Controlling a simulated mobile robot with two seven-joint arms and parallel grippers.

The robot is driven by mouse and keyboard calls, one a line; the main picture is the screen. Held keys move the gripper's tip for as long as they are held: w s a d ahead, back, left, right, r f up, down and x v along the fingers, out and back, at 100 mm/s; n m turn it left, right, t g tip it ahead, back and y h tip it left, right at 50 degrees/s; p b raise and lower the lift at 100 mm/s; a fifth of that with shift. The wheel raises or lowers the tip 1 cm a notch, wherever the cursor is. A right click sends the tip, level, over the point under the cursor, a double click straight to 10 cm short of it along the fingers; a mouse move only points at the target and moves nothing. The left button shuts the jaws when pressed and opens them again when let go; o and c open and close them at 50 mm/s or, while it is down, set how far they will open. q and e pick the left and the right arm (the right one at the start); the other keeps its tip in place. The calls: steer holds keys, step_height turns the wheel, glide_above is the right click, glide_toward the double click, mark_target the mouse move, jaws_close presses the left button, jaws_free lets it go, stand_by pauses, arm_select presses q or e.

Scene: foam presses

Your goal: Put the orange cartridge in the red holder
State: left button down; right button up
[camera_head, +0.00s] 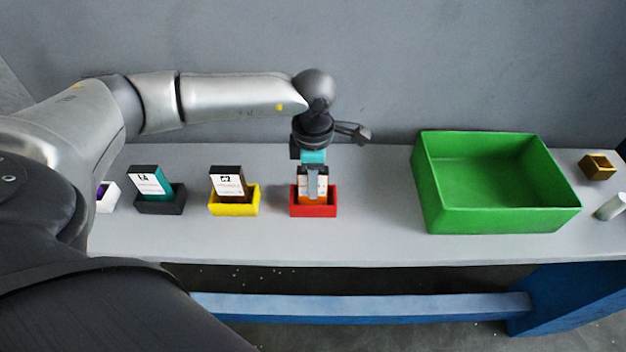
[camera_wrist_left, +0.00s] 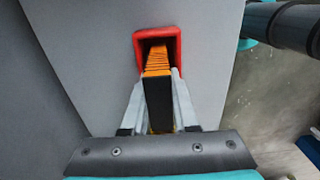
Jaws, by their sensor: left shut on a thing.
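The red holder (camera_head: 313,210) stands on the bench in the middle of the head view. The orange cartridge (camera_head: 303,188) is upright with its lower part inside the holder, partly hidden behind my gripper. My left gripper (camera_head: 313,185) comes down from above and is shut on the cartridge. In the left wrist view, the gripper fingers (camera_wrist_left: 158,100) clasp the cartridge's dark-topped body (camera_wrist_left: 157,90), and its ribbed orange side (camera_wrist_left: 155,60) reaches into the red holder (camera_wrist_left: 140,48). How deep the cartridge sits is hidden. My right gripper is not in view.
To the left stand a yellow holder (camera_head: 234,208) with a brown cartridge (camera_head: 243,184), a dark holder (camera_head: 160,206) with a teal cartridge (camera_head: 161,181), and a white holder (camera_head: 109,198). A large green bin (camera_head: 500,215) stands to the right. Bench (camera_head: 370,215) is clear between bin and red holder.

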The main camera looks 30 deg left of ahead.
arm_select(q)
steer(key=c, duration=0.7)
jaws_free()
steer(key=shift+f, duration=0.1)
step_height(320, 180, up, 12)
steer(key=shift+r, duration=0.2)
